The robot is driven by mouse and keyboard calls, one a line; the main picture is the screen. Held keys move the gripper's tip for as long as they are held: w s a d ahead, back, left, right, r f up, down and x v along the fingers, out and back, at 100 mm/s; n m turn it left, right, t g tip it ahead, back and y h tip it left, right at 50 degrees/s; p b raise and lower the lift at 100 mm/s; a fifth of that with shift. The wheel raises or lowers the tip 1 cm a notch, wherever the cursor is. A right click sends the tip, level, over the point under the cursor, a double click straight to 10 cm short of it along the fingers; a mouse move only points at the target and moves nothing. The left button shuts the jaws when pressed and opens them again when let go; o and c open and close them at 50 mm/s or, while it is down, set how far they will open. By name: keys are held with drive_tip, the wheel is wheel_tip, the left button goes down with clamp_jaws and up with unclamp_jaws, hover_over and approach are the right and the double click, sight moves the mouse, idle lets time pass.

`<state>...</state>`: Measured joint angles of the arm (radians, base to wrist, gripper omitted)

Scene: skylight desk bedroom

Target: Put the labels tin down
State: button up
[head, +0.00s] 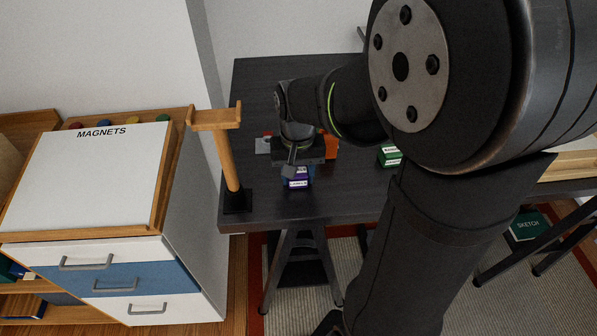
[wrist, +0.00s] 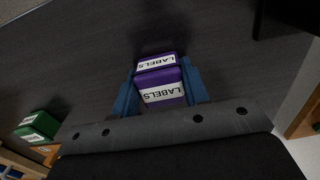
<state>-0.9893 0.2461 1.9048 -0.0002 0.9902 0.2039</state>
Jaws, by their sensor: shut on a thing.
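The labels tin (wrist: 160,83) is a small purple box with white bands reading LABELS. In the wrist view it sits between the two blue fingers of my gripper (wrist: 161,88), which is shut on it. In the head view the tin (head: 297,179) shows below my gripper (head: 295,170), over the front part of the dark desk (head: 340,203). My gripper and wrist hide the tin's upper part there. I cannot tell whether the tin's underside touches the desk.
A green tin (head: 390,155) stands to the right on the desk. An orange object (head: 331,146) and a grey item (head: 263,146) are partly hidden behind my gripper. A wooden stand (head: 228,150) rises at the desk's left edge. The front desk strip is clear.

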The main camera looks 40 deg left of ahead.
drive_tip(key=o, duration=1)
wheel_tip(320, 180, up, 12)
drive_tip(key=shift+r, duration=0.1)
drive_tip(key=shift+f, duration=4.25)
drive_tip(key=shift+f, duration=0.1)
